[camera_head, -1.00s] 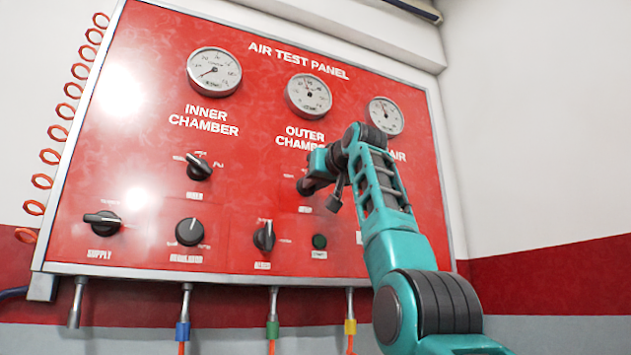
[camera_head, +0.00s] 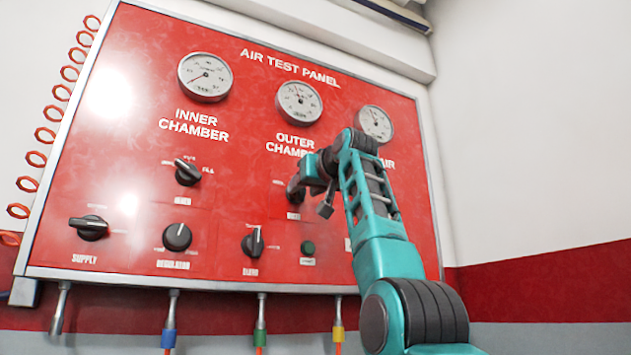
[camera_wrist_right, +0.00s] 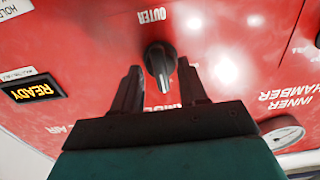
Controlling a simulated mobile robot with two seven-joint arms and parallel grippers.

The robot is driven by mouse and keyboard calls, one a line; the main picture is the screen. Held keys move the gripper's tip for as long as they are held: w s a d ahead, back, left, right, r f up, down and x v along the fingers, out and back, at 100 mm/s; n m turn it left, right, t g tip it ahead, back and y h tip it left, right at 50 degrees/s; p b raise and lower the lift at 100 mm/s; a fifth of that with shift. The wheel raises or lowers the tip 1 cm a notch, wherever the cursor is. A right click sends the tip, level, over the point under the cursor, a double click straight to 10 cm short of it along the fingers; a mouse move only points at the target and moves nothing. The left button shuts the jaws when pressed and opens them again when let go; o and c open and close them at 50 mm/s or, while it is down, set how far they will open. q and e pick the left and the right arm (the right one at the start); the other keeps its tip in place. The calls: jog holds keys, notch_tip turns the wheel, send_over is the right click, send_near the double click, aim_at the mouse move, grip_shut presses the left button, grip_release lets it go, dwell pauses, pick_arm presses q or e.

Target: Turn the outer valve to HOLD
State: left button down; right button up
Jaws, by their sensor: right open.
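The outer valve is a black knob (camera_wrist_right: 160,62) on the red panel, below the OUTER CHAMBER lettering in the head view. In the right wrist view its grip lies between my open right fingers, with a gap visible on each side. The OUTER label (camera_wrist_right: 152,15) shows in the wrist view. My left gripper is not in view.
The inner valve knob (camera_head: 187,173) is to the left. The supply knob (camera_head: 89,228), regulator knob (camera_head: 177,237), another knob (camera_head: 253,242) and a small button (camera_head: 308,248) sit below. Gauges are above. A lit READY display (camera_wrist_right: 33,91) shows in the wrist view.

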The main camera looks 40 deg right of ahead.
jog(key=b+v, duration=0.5)
jog(key=v, duration=0.7)
jog(key=shift+s, duration=0.3)
